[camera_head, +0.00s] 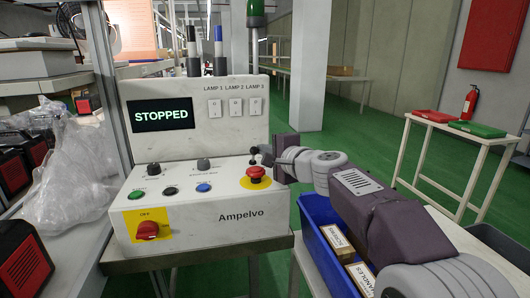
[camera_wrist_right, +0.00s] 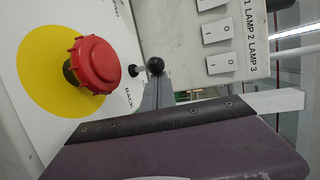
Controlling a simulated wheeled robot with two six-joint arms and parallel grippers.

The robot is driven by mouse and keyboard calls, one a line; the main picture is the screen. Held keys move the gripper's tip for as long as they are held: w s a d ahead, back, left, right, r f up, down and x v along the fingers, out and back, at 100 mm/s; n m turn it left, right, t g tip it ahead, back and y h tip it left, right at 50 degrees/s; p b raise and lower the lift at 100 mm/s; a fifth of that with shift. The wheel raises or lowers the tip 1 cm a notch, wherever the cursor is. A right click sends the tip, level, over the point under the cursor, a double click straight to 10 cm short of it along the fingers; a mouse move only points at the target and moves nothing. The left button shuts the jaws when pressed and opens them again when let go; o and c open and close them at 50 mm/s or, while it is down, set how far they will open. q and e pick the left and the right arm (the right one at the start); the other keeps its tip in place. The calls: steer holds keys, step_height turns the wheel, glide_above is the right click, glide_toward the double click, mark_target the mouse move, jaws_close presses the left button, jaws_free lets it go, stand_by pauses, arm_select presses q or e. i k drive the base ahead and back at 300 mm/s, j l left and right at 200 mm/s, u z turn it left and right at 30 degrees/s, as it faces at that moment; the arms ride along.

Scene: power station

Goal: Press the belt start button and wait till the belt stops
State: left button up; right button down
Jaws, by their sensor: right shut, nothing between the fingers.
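The Ampelvo control box (camera_head: 240,222) stands on a table in front of me. Its display (camera_head: 161,114) reads STOPPED. A green button (camera_head: 137,195), a black button (camera_head: 170,190) and a blue button (camera_head: 204,187) sit in a row on its sloped top; their labels are too small to read. A red mushroom button (camera_head: 256,173) on a yellow disc is at the right; it also shows large in the right wrist view (camera_wrist_right: 95,64). My right gripper (camera_head: 272,156) is shut and empty, by a small black-knobbed lever (camera_wrist_right: 155,66), just behind the red button. My left gripper is not in view.
A red rotary switch (camera_head: 148,230) marked OFF is on the box front. Lamp switches (camera_head: 235,107) are on its upright panel. Plastic-wrapped goods (camera_head: 68,165) crowd the left shelf. A blue crate (camera_head: 318,222) with boxes stands right of the box, under my right arm.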

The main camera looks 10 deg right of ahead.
mark_target(137, 194)
steer(key=k+l, duration=0.2)
steer(key=k, duration=0.2)
steer(key=k+l, duration=0.2)
steer(key=k, duration=0.2)
